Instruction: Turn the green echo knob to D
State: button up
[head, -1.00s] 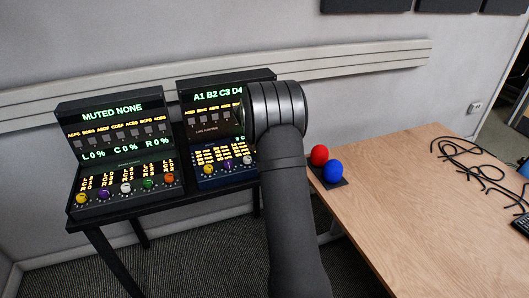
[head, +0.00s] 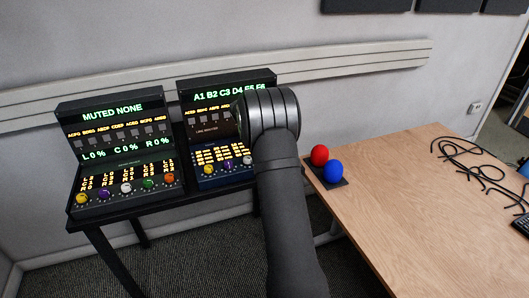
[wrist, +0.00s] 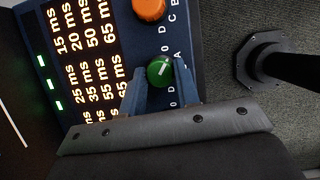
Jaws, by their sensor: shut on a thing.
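The green echo knob (wrist: 160,71) shows in the wrist view on a dark blue panel with glowing "ms" labels. A short white pointer line on its face slants toward the upper right. White letters stand beside it, partly covered, so I cannot tell which letter it points at. My gripper (wrist: 161,78) is shut on the knob, one blue-grey finger on each side. In the head view, my arm covers this knob on the right console (head: 229,84); its yellow and purple knobs show.
An orange knob (wrist: 149,8) sits just beyond the green one. The left console (head: 110,113) has its own green knob (head: 148,183).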

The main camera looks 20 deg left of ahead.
jog(key=m+g, duration=0.1)
jog(key=m, duration=0.2)
jog(key=m+g+h, duration=0.1)
jog(key=m, duration=0.2)
jog(key=shift+w+a+h, duration=0.1)
jog(key=shift+w+h, duration=0.1)
jog(key=shift+h, duration=0.1)
jog(key=m+g, duration=0.1)
jog(key=m, duration=0.2)
jog(key=m+g, duration=0.1)
jog(key=m, duration=0.2)
jog(key=shift+w+m+g, duration=0.2)
jog(key=shift+m+g, duration=0.1)
jog(key=shift+m, duration=0.1)
jog(key=m+g, duration=0.1)
jog(key=m, duration=0.2)
jog(key=m+g+y, duration=0.1)
jog(key=m, duration=0.2)
jog(key=shift+w, duration=0.1)
jog(key=m, duration=0.2)
jog(key=m+y, duration=0.1)
jog(key=m, duration=0.1)
jog(key=m+g+y, duration=0.1)
jog(key=m, duration=0.1)
jog(key=shift+d, duration=0.3)
jog(key=o, duration=1)
jog(key=shift+c, duration=0.2)
